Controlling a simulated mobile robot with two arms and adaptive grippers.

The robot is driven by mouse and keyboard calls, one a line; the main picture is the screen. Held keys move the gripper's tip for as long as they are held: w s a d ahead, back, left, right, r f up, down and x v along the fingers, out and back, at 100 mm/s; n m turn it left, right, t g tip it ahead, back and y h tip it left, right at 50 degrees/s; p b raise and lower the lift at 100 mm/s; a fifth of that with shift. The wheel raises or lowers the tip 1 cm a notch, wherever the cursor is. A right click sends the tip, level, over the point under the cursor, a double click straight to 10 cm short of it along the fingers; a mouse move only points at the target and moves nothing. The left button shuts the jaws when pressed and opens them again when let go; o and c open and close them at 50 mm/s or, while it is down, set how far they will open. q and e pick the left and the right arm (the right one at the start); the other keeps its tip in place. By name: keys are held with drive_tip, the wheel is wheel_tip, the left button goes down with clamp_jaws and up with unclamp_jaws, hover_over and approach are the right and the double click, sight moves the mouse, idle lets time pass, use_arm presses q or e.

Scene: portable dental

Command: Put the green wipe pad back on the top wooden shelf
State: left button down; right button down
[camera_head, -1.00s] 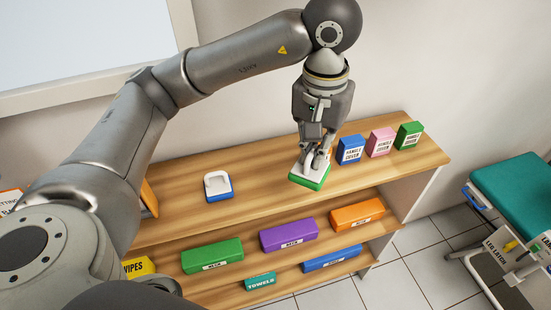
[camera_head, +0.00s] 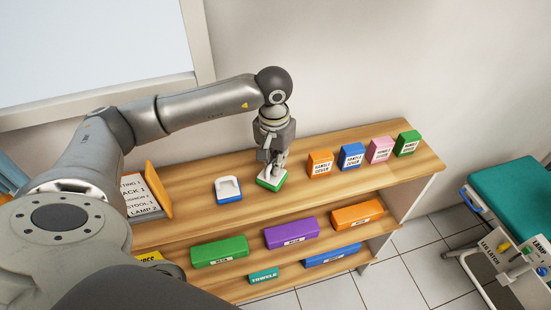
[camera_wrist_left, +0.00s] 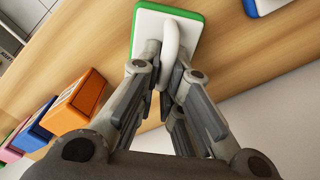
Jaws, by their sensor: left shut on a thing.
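The green wipe pad (camera_head: 270,182) has a green base, a white top and a white loop handle. It is at the top wooden shelf (camera_head: 215,212), right of a similar blue pad. My left gripper (camera_head: 274,172) points down and is shut on the pad's handle. The left wrist view shows the handle (camera_wrist_left: 171,52) between the fingers (camera_wrist_left: 168,70), with the green rim beyond. The pad looks level and on or just above the shelf; I cannot tell which. My right gripper is not in view.
The blue pad (camera_head: 228,189) stands to the left. Orange (camera_head: 320,164), blue (camera_head: 351,156), pink (camera_head: 380,150) and green (camera_head: 407,143) boxes stand to the right. A sign board (camera_head: 146,193) stands at the left end. Long boxes fill the lower shelves.

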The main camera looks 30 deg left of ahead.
use_arm(q)
drive_tip(key=shift+f, duration=0.6)
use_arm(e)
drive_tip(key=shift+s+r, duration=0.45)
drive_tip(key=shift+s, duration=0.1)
use_arm(q)
drive_tip(key=shift+f, duration=0.15)
drive_tip(key=c, duration=1.6)
unclamp_jaws()
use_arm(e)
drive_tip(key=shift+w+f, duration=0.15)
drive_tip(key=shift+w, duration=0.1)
